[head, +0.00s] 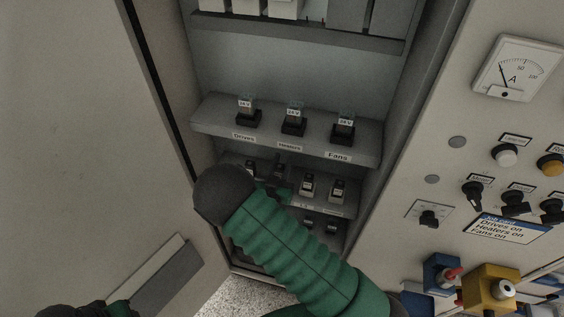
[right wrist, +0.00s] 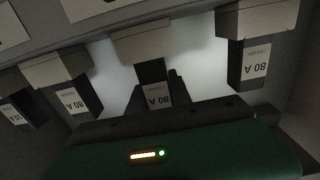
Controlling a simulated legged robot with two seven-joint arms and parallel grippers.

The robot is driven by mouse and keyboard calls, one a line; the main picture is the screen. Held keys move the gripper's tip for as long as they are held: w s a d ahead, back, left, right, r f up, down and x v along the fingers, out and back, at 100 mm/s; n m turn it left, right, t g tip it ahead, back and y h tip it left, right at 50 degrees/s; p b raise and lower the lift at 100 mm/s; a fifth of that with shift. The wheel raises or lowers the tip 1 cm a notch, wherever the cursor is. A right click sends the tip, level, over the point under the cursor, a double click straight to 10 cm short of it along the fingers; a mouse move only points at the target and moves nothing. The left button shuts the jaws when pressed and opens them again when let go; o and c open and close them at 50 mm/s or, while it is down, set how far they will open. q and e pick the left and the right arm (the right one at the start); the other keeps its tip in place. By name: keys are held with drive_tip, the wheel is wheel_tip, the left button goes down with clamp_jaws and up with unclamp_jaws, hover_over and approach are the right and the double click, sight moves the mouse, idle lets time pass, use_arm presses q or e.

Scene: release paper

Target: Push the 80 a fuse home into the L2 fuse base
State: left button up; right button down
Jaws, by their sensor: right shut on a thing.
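My right gripper (head: 279,170) is at the lower shelf inside the cabinet, partly hidden by my own arm. In the right wrist view its fingers (right wrist: 157,93) are shut on a dark fuse with a white 80 A label (right wrist: 158,94). The fuse's dark end meets the lower edge of a pale fuse base (right wrist: 146,44) in the picture. I cannot tell how deep it sits or whether a gap is left. No L2 marking is readable. Only part of my left arm shows at the bottom left of the head view; its gripper is out of sight.
Neighbouring 80 A fuses hang in bases left (right wrist: 78,99) and right (right wrist: 255,66), close to my fingers. A 10 A fuse (right wrist: 18,112) is farther left. The upper shelf (head: 215,116) carries Drives, Heaters and Fans units. A panel with knobs and a meter (head: 516,70) stands right.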

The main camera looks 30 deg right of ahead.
use_arm(q)
drive_tip(key=shift+f+b, duration=0.55)
drive_tip(key=shift+f, duration=0.05)
use_arm(e)
drive_tip(key=shift+f, duration=0.75)
drive_tip(key=c, duration=1.1)
unclamp_jaws()
